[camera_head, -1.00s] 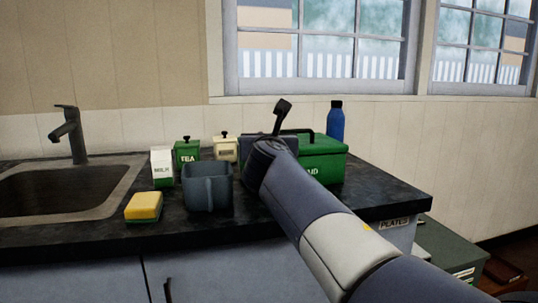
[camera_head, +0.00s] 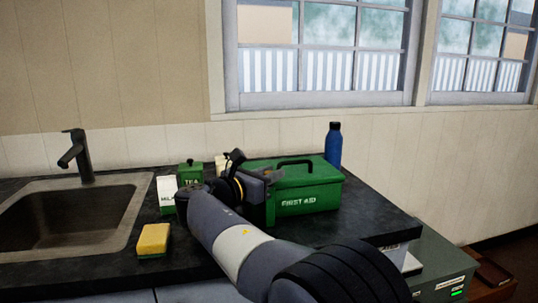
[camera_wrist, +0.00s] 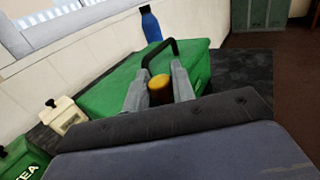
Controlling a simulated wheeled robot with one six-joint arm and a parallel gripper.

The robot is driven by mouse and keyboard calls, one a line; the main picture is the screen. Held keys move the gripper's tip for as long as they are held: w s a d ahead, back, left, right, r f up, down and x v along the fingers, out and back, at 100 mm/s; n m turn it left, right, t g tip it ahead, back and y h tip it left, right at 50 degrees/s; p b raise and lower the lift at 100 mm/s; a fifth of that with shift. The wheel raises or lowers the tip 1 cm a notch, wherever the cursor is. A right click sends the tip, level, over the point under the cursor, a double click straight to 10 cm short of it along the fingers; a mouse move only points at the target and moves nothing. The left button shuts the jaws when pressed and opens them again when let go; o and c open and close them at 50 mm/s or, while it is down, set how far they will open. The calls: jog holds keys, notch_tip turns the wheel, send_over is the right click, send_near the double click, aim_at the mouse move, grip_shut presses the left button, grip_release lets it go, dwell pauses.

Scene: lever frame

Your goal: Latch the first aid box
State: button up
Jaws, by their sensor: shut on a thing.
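The green first aid box (camera_head: 325,188) stands on the dark counter with its lid looking closed and a black handle (camera_head: 296,162) on top. In the wrist view the box (camera_wrist: 112,92) lies ahead, with its handle (camera_wrist: 174,46) beyond my fingers. My gripper (camera_head: 268,176) is at the left end of the box in the head view. In the wrist view my gripper (camera_wrist: 158,76) has its two grey fingers on either side of a yellow-brown rounded piece (camera_wrist: 160,90), shut on it. Whether this piece is the box's latch I cannot tell. The fingertips' contact is partly hidden.
A blue bottle (camera_head: 333,145) stands behind the box. A milk carton (camera_head: 167,194), a green tea canister (camera_head: 190,173) and a yellow sponge (camera_head: 153,239) are to the left, near the sink (camera_head: 70,225). Bare counter (camera_head: 360,222) lies right of the box.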

jog(key=shift+r+m+g+h+p, duration=0.2)
jog(key=shift+m+g+h+p, duration=0.65)
jog(key=shift+p, duration=1.25)
jog(key=shift+g+h+p, duration=0.25)
jog(key=shift+p, duration=0.05)
jog(key=shift+f+m+g+p, duration=0.3)
jog(key=shift+m+p, duration=0.05)
jog(key=shift+p, duration=0.2)
jog(key=o, duration=0.9)
jog(key=shift+o, duration=0.2)
jog(key=shift+r, duration=0.1)
jog(key=p+v, duration=0.1)
jog(key=v, duration=0.9)
jog(key=shift+s+a+f, duration=0.2)
jog(key=shift+a, duration=0.15)
